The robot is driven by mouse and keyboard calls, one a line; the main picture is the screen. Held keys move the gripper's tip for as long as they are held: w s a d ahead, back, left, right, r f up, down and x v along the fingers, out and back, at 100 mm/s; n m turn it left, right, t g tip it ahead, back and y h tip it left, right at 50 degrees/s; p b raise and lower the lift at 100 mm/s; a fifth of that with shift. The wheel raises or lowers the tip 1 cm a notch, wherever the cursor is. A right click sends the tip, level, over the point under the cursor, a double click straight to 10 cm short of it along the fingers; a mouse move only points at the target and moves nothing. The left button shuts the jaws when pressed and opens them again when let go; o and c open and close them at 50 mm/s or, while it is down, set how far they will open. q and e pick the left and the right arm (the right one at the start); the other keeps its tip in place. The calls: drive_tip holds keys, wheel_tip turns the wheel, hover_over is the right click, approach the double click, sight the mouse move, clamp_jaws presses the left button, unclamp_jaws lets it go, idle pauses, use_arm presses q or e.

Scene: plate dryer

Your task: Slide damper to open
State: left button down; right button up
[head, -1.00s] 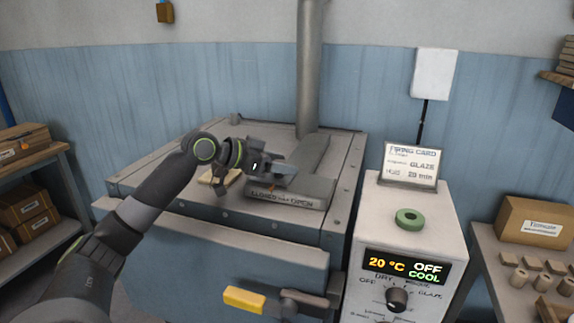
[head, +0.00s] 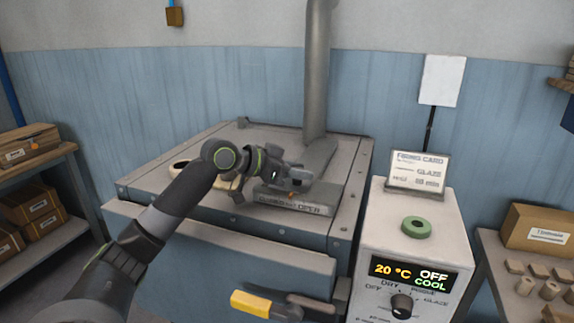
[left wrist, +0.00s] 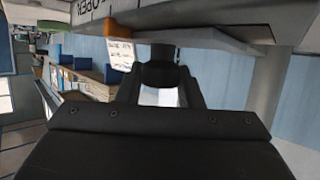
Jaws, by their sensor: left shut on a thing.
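The damper label plate (head: 296,204), with CLOSED at its left and OPEN at its right, is on top of the grey and blue kiln (head: 345,205). My left gripper (head: 300,178) is above the plate, shut on the damper's dark knob (left wrist: 160,72), which shows between the fingers in the left wrist view. A small orange pointer (head: 293,195) sits near the middle of the label; it also shows in the left wrist view (left wrist: 115,28). The gripper hides most of the damper in the head view. My right gripper is not in view.
A flue pipe (head: 316,75) rises behind the damper. The control box (head: 445,230), with a green ring (head: 416,227) and a firing card (head: 417,172), stands at the right.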

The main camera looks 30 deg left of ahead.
sight(311, 186)
use_arm(q)
drive_tip(key=d, duration=0.1)
drive_tip(key=d+p, duration=0.1)
drive_tip(key=d, duration=0.1)
drive_tip(key=shift+w+d, duration=0.25)
drive_tip(key=shift+w, duration=0.1)
drive_tip(key=c, duration=1.4)
unclamp_jaws()
drive_tip(key=o, duration=0.4)
drive_tip(key=shift+w+d, duration=0.15)
drive_tip(key=shift+d, duration=0.05)
drive_tip(key=shift+a, duration=0.15)
